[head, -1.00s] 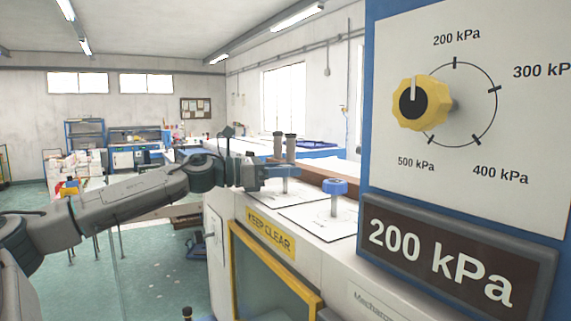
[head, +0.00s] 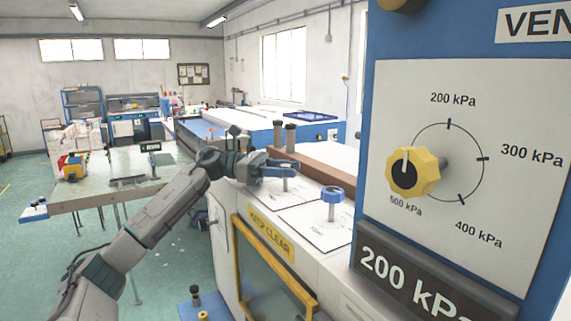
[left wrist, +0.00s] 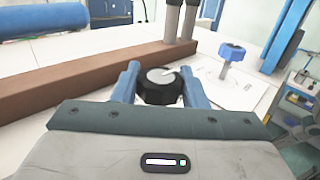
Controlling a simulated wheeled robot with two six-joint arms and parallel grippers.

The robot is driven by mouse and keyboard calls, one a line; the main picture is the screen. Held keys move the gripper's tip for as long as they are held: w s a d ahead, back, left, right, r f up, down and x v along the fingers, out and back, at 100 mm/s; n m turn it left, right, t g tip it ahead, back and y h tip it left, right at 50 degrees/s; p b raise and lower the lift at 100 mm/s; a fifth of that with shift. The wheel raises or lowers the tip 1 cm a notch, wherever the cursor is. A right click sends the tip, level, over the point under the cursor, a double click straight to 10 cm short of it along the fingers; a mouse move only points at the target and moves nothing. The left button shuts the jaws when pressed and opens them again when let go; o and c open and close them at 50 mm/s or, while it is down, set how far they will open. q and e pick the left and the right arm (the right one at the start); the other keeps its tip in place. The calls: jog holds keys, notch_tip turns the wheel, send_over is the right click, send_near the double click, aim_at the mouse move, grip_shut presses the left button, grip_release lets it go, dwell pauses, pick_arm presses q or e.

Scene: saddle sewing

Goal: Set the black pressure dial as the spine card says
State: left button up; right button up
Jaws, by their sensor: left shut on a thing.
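My left gripper (head: 285,168) reaches over the white machine top. In the left wrist view its two blue fingers (left wrist: 158,84) are shut on the sides of a round black dial (left wrist: 157,90). A white pointer line on the dial's top points toward the upper right of that view. In the head view the fingers largely hide the dial. I cannot read its scale. A panel with a yellow knob (head: 428,166) and marks from 200 to 500 kPa stands at the right. A display (head: 405,283) below reads 200 kPa, now partly cut off. I cannot identify a spine card.
A blue knob on a post (head: 332,194) stands right of the gripper. Two dark-topped posts (head: 290,137) and a brown bar (head: 310,165) lie behind it. A yellow-framed door (head: 262,282) is below. A bench (head: 115,178) stands at the left.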

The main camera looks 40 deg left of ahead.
pick_arm(q)
jog(key=shift+r+m+g+h+p, duration=0.15)
jog(key=shift+m+g+h+p, duration=0.45)
jog(key=shift+m+g, duration=0.5)
jog(key=shift+g, duration=0.5)
jog(key=o, duration=1)
